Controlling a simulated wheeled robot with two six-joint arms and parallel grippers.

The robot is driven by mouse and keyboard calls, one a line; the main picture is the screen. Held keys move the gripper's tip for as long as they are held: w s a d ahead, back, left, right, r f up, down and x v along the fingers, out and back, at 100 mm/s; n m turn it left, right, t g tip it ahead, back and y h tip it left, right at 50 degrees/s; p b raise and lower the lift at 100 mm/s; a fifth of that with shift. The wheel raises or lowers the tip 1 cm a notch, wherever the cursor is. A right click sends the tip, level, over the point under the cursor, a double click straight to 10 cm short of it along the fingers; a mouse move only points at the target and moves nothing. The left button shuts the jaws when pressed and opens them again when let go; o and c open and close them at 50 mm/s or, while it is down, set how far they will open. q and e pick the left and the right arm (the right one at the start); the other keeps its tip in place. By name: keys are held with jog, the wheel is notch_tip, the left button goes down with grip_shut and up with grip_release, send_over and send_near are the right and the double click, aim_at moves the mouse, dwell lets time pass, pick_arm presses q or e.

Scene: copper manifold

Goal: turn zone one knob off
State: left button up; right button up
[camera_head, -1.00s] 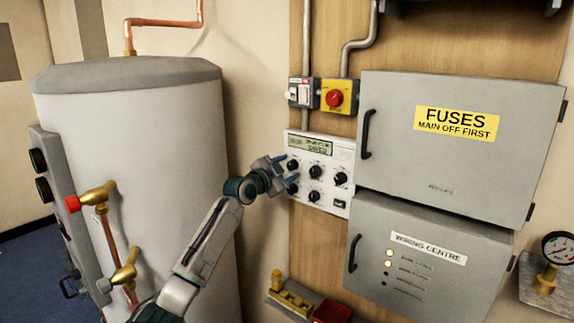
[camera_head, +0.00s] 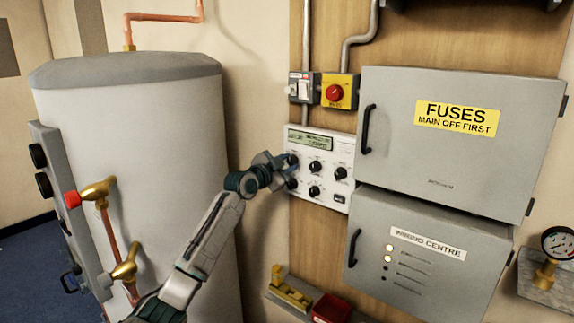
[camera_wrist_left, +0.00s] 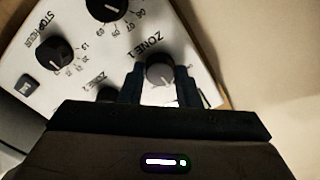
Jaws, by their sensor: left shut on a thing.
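The white control panel (camera_head: 325,142) with a small display and several black knobs is on the wooden board. My left gripper (camera_head: 281,169) is at the panel's left edge in the head view and covers part of the left knobs. In the left wrist view, the zone one knob (camera_wrist_left: 160,73) sits between the two fingers of my left gripper (camera_wrist_left: 158,85), beside the printed "ZONE 1" label. The fingers are shut on it. Its pointer is hard to make out. My right gripper is not in view.
The grey fuse box (camera_head: 390,90) and the wiring centre (camera_head: 370,240) stick out right of the panel. A red and yellow switch (camera_head: 336,92) is above it. A large grey cylinder (camera_head: 150,180) stands left. A red tray (camera_head: 331,308) is below.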

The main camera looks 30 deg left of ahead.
pick_arm(q)
jog(key=n, duration=0.7)
jog(key=shift+n, duration=0.4)
dwell(0.4)
jog(key=o, duration=1)
jog(key=shift+s, duration=0.1)
